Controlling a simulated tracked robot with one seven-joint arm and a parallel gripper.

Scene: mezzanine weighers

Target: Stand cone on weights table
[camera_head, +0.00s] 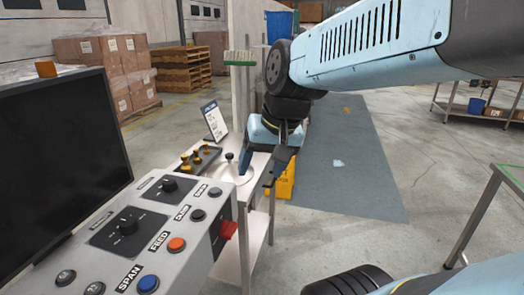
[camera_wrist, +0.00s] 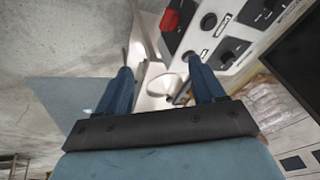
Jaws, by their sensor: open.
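A narrow white table (camera_head: 243,238) stands beyond the console; a black rack of brass-coloured weights (camera_head: 197,160) and a black-knobbed piece (camera_head: 229,157) are on its top. My gripper (camera_head: 258,176) is open over the table's right side, fingers pointing down. In the wrist view my gripper (camera_wrist: 158,78) shows its two blue fingers spread with nothing held between them. A pale round plate (camera_wrist: 160,86) shows between and beyond the fingers. I cannot make out a cone for certain in either view. My arm and gripper hide part of the tabletop.
A control console (camera_head: 135,225) with knobs and a dark monitor (camera_head: 60,165) fills the left front. A yellow object (camera_head: 284,181) stands behind the gripper. A white sign (camera_head: 214,121) stands on the table.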

